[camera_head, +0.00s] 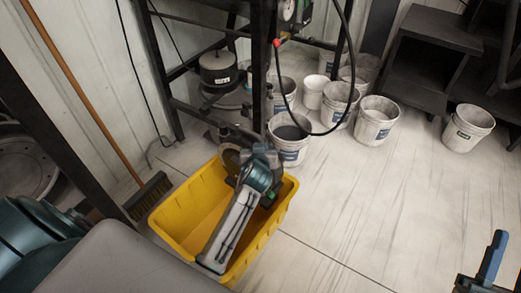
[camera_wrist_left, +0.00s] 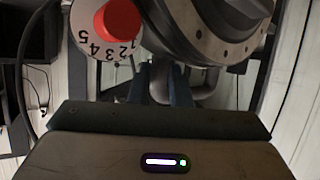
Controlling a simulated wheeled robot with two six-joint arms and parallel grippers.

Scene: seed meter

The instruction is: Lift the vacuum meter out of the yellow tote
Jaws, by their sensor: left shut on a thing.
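The yellow tote (camera_head: 168,222) stands on the floor, left of centre in the head view. My left arm reaches over it, and my left gripper (camera_wrist_left: 167,78) is shut on the vacuum meter (camera_wrist_left: 205,35). The meter is a grey round metal body with a red knob on a white numbered dial (camera_wrist_left: 84,38). In the head view the meter (camera_head: 231,160) shows at the tote's far end, largely hidden by my wrist. I cannot tell whether it touches the tote. My right gripper (camera_head: 483,277) is partly in view at the lower right, away from the tote.
A dark metal frame (camera_head: 258,70) with hoses stands behind the tote. Several white buckets (camera_head: 375,120) stand to its right, near dark steps (camera_head: 425,60). A broom (camera_head: 148,195) leans left of the tote.

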